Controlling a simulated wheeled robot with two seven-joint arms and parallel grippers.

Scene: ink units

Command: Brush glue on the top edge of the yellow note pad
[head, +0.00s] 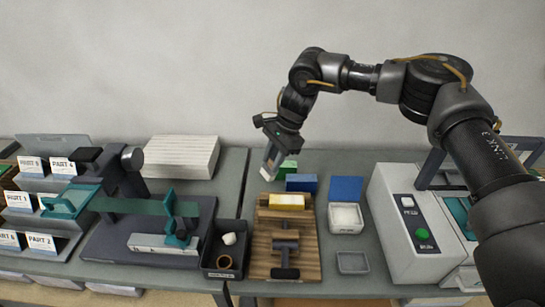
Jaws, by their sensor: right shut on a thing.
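The yellow note pad (287,200) lies in a brown wooden clamp (264,243), with its pale yellow upper face showing. My right gripper (270,157) is above and left of the pad, near the green and blue blocks behind it. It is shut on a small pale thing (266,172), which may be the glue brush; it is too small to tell. It appears apart from the pad. An open container with white contents (346,216), perhaps the glue, stands right of the clamp with a blue lid or panel (346,189) behind it. My left gripper is not in view.
A black tray (223,273) with a white lump and a brown ring sits left of the clamp. A small grey dish (352,262) is to the right. A white machine with a green button (422,234) stands far right, a teal-handled device (66,202) at left.

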